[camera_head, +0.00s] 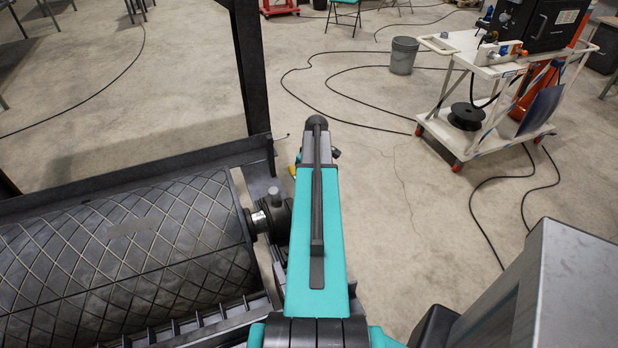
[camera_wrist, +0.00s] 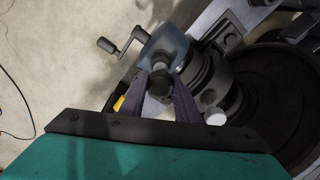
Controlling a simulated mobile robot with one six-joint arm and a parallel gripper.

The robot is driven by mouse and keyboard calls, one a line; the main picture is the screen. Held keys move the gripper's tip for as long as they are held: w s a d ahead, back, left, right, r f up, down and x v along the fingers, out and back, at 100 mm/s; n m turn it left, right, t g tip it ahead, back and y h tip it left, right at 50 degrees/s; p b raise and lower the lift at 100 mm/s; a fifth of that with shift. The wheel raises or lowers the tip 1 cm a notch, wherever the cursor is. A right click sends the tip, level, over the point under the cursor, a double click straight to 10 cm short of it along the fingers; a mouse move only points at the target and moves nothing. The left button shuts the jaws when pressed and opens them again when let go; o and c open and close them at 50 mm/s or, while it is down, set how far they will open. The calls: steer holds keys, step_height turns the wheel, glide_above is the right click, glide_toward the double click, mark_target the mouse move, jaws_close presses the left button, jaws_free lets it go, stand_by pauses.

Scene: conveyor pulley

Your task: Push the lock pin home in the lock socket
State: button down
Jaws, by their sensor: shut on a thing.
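In the wrist view my gripper (camera_wrist: 171,84) reaches down to the end of the pulley shaft. Its two dark fingers are closed around a small dark round piece (camera_wrist: 160,66), which looks like the lock pin's head. The fingers and shadow hide most of it, so I cannot tell how deep it sits. The lock socket cannot be told apart from the dark fittings there. The dark bearing housing (camera_wrist: 207,78) is just right of the fingers. In the head view my arm hides my gripper.
A crank handle (camera_wrist: 106,45) sticks out left of the fingers, and a light round knob (camera_wrist: 216,117) stands at the right. The ribbed pulley drum (camera_head: 120,245) fills the left of the head view. A white cart (camera_head: 480,140) stands far right on open floor.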

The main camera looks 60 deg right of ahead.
steer(key=shift+f, duration=0.1)
stand_by(0.3)
steer(key=shift+c, duration=2.3)
jaws_free()
steer(key=shift+o, duration=0.3)
steer(key=o, duration=0.3)
steer(key=shift+o, duration=0.5)
